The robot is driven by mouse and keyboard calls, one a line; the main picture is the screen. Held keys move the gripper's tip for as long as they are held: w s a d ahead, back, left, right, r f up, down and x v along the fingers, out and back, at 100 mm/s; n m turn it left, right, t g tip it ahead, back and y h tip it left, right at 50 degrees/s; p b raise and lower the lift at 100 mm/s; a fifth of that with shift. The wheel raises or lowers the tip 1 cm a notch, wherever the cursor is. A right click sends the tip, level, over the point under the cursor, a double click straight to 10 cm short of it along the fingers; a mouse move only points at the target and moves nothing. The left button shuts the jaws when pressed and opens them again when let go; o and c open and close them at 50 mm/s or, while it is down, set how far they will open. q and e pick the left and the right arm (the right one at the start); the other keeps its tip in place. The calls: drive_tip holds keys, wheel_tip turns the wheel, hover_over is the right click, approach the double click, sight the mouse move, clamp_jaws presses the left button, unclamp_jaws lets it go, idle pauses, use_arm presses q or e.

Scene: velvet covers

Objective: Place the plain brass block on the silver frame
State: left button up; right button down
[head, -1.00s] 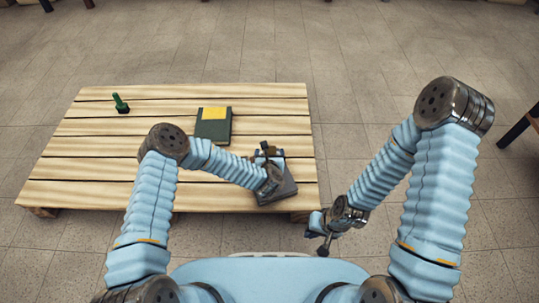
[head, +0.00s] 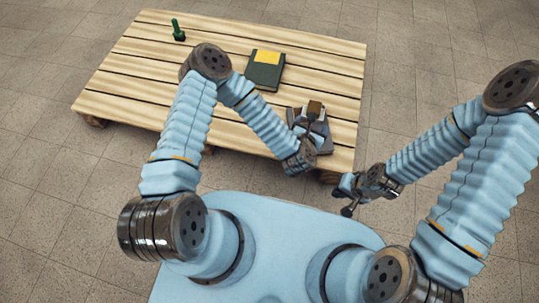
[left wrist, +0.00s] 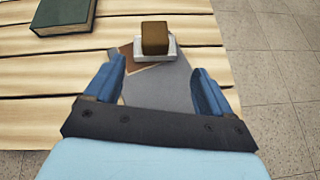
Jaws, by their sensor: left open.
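The brass block (left wrist: 155,38), a plain brown-gold cube, sits on the pale silver frame (left wrist: 168,54) in the left wrist view. The head view shows the block (head: 315,107) near the table's right edge. My left gripper (left wrist: 156,70) is open, its two blue fingers apart on the near side of the block, with nothing between them but the surface below. In the head view my left gripper (head: 305,127) is partly hidden by its wrist. My right gripper (head: 350,192) hangs off the table's near right corner; its jaw opening is unclear.
A grey slab (left wrist: 165,88) lies under the left fingers, with a brown flat piece (left wrist: 126,51) beside the frame. A dark green book (head: 264,74) with a yellow patch and a green upright object (head: 178,31) stand farther left on the slatted wooden table (head: 130,85).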

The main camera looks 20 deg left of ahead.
use_arm(q)
drive_tip(key=s+m+h, duration=0.1)
drive_tip(key=m, duration=0.2)
drive_tip(key=a+f+m+g, duration=0.1)
drive_tip(key=m, duration=0.2)
drive_tip(key=s+f+m+g+h, duration=0.1)
drive_tip(key=m, duration=0.2)
drive_tip(key=shift+s+a+m+h, duration=0.3)
drive_tip(key=shift+m, duration=0.1)
drive_tip(key=s+m, duration=0.1)
drive_tip(key=m, duration=0.1)
drive_tip(key=s+a+f+m+g, duration=0.1)
drive_tip(key=m, duration=0.1)
drive_tip(key=s+a+m+g, duration=0.1)
drive_tip(key=shift+f+m+h, duration=0.25)
drive_tip(key=shift+m+h, duration=0.05)
drive_tip(key=shift+m, duration=0.1)
drive_tip(key=s+a+m+g, duration=0.7)
drive_tip(key=s+a+m, duration=0.2)
drive_tip(key=s+m, duration=0.3)
drive_tip(key=m, duration=0.3)
drive_tip(key=shift+s+a+f+m, duration=0.25)
drive_tip(key=shift+a+f+m, duration=0.05)
drive_tip(key=shift+f+m, duration=0.1)
drive_tip(key=r+p, duration=0.3)
drive_tip(key=shift+s+d+r, duration=0.1)
drive_tip(key=shift+d, duration=0.3)
